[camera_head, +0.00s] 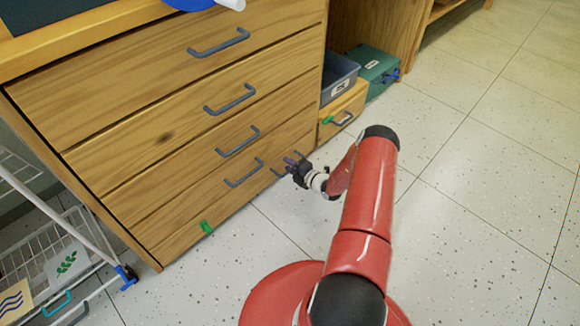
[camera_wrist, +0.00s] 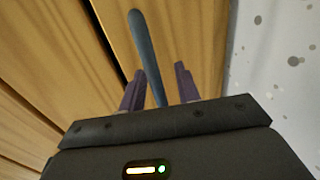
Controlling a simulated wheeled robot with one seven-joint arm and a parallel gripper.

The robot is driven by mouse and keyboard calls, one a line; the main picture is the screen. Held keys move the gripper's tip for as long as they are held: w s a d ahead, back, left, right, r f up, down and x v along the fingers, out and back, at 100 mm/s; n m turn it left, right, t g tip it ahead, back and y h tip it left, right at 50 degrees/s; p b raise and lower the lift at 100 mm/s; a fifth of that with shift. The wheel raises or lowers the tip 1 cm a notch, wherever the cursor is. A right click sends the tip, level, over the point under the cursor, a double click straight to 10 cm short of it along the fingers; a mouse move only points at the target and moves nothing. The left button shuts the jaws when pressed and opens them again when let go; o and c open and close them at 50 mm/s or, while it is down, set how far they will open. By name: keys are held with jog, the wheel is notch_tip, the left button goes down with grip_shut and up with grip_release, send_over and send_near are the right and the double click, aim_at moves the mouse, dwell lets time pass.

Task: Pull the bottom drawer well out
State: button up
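The wooden drawer cabinet (camera_head: 165,135) fills the left of the head view, its drawers stacked with blue-grey bar handles. Its bottom drawer front, low by the floor, carries a green tag (camera_head: 206,228) and looks closed. My gripper (camera_head: 291,161) is low at the right part of the cabinet front. In the wrist view, the handle bar (camera_wrist: 147,50) runs between the two purple fingers of my gripper (camera_wrist: 158,88). The fingers are open, with a visible gap on each side of the bar.
A grey bin (camera_head: 338,78), a small wooden drawer box (camera_head: 342,112) and a green case (camera_head: 375,66) stand right of the cabinet. A white wire cart (camera_head: 60,240) stands at the lower left. The speckled tile floor (camera_head: 470,190) is clear on the right.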

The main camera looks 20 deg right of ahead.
grip_shut()
jog(key=shift+s, duration=0.1)
dwell(0.3)
jog(key=f+v, duration=0.3)
jog(key=v, duration=1.1)
jog(key=s+f+v, duration=0.1)
jog(key=f+v, duration=0.2)
jog(key=v, duration=1.2)
jog(key=shift+s+d, duration=0.35)
jog(key=shift+s, duration=0.05)
grip_release()
